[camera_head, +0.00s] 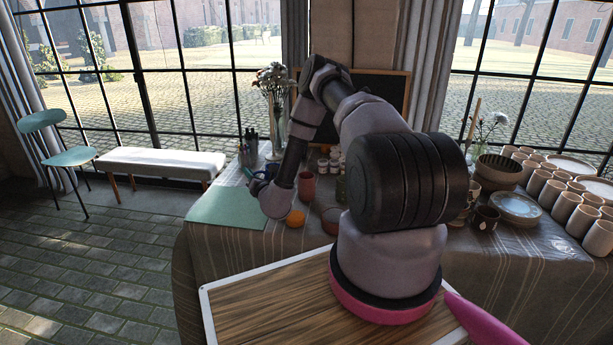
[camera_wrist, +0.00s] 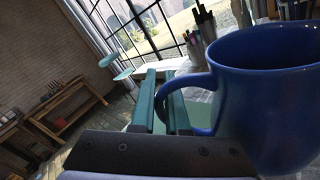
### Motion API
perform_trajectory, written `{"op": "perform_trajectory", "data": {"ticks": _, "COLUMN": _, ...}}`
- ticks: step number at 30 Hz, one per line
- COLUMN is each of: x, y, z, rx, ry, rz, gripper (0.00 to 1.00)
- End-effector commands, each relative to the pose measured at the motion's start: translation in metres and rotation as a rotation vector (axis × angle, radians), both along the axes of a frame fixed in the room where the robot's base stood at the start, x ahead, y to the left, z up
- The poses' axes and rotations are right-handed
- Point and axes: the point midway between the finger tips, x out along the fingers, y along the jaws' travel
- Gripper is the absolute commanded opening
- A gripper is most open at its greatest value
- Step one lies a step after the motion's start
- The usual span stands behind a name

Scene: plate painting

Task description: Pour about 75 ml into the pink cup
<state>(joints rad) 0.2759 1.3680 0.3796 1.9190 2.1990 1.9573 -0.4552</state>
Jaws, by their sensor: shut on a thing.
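A blue mug (camera_wrist: 268,105) with a looped handle fills the right of the wrist view, close to the camera. My gripper (camera_wrist: 165,75) has its two green fingers at the handle and is shut on it. The mug's inside is not visible, so I cannot tell what it holds. In the head view my gripper is small and partly hidden by my forearm, over the table's left part. A dull pink cup (camera_head: 306,187) stands upright on the table just right of my gripper. I cannot see into it.
A green mat (camera_head: 224,206) covers the table's left end. A flower vase (camera_head: 273,115) and small jars stand behind. Bowls (camera_head: 498,170), plates (camera_head: 516,207) and rows of cups (camera_head: 567,207) fill the right side.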

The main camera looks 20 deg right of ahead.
Motion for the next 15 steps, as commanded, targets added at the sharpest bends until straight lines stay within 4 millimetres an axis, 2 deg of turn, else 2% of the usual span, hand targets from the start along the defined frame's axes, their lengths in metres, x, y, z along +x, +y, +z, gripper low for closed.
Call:
{"op": "perform_trajectory", "data": {"ticks": 6, "x": 0.000, "y": 0.009, "z": -0.013, "rx": -0.117, "ry": 0.006, "rz": 0.000, "gripper": 0.00}}
{"op": "perform_trajectory", "data": {"ticks": 15, "x": 0.001, "y": 0.009, "z": -0.015, "rx": -0.143, "ry": 0.007, "rz": -0.003, "gripper": 0.00}}
